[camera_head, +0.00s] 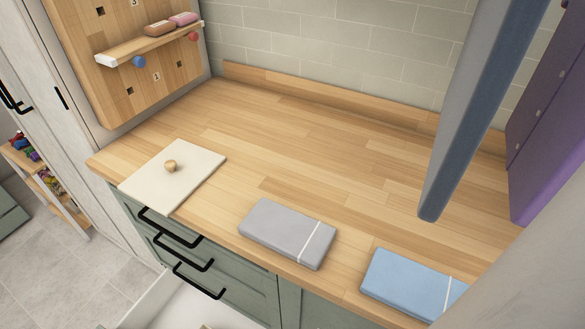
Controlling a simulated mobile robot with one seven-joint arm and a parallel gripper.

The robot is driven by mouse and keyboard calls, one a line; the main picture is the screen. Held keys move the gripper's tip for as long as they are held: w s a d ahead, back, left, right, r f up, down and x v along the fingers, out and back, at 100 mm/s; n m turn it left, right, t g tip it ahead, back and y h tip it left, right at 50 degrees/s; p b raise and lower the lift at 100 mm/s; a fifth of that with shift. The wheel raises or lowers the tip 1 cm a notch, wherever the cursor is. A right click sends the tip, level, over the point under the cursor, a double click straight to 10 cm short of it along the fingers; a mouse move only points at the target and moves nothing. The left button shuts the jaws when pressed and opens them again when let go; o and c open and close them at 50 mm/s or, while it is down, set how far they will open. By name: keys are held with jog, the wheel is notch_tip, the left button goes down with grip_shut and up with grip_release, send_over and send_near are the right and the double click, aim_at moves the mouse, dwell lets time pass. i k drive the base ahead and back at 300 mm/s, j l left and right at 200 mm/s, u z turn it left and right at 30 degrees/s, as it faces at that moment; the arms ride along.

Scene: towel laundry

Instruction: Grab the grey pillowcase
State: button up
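The grey pillowcase (280,232) is a flat folded rectangle with a thin white stripe near its right end. It lies on the wooden countertop (300,140) close to the front edge, in the lower middle of the head view. Nothing covers it. My gripper does not show in this view, so its state and its distance from the pillowcase cannot be seen.
A folded blue cloth (405,283) lies to the right. A cream board with a round wooden knob (170,166) lies to the left. A drawer (165,300) is open below. A blue-grey panel (465,120) and a purple panel (550,125) crowd the right. The counter's back is clear.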

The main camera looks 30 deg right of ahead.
aim_at(302, 239)
jog(key=z, duration=0.75)
jog(key=k+j, duration=0.15)
jog(key=j, duration=0.25)
jog(key=k+j+z, duration=0.1)
jog(key=j, duration=0.3)
jog(key=k+j, duration=0.2)
jog(key=j, duration=0.2)
jog(key=i+j, duration=0.1)
jog(key=j, duration=0.3)
jog(key=j+z, duration=0.1)
jog(key=j, duration=0.25)
jog(key=i+j, duration=0.15)
jog(key=j, duration=0.25)
